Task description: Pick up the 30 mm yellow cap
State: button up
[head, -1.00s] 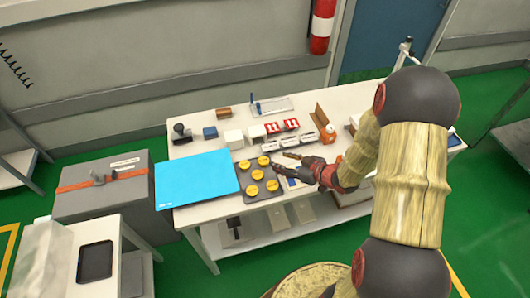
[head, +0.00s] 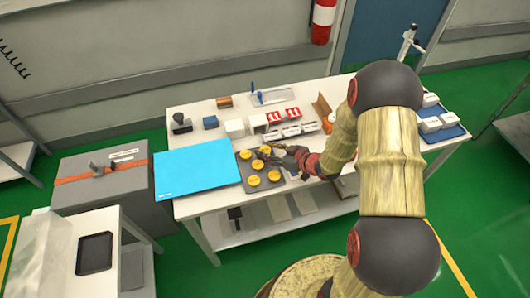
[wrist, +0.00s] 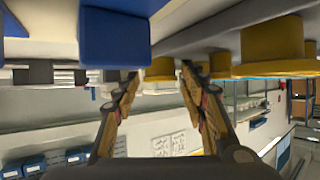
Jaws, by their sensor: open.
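Several yellow caps, among them a front one (head: 254,180), a right one (head: 275,176) and a back left one (head: 245,154), sit on a dark grey tray (head: 264,189). I cannot tell which is the 30 mm one. My gripper (head: 267,156) is over the tray's back right part, partly hiding caps there. In the wrist view, which looks upside down, my gripper (wrist: 160,78) is open and empty. A yellow cap (wrist: 160,68) shows beyond and between the fingertips; a larger-looking one (wrist: 270,48) is at the right. Contact cannot be told.
A blue mat (head: 195,168) lies left of the tray. White boxes (head: 234,128), red-and-white packs and a brown block (head: 224,102) stand behind. In the wrist view a blue block (wrist: 115,38) is close to the left finger. A blue tray (head: 443,133) with white items is at right.

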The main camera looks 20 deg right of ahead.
jog(key=shift+c, duration=0.4)
jog(key=c, duration=0.5)
jog(key=shift+r, duration=0.15)
jog(key=shift+c, duration=0.2)
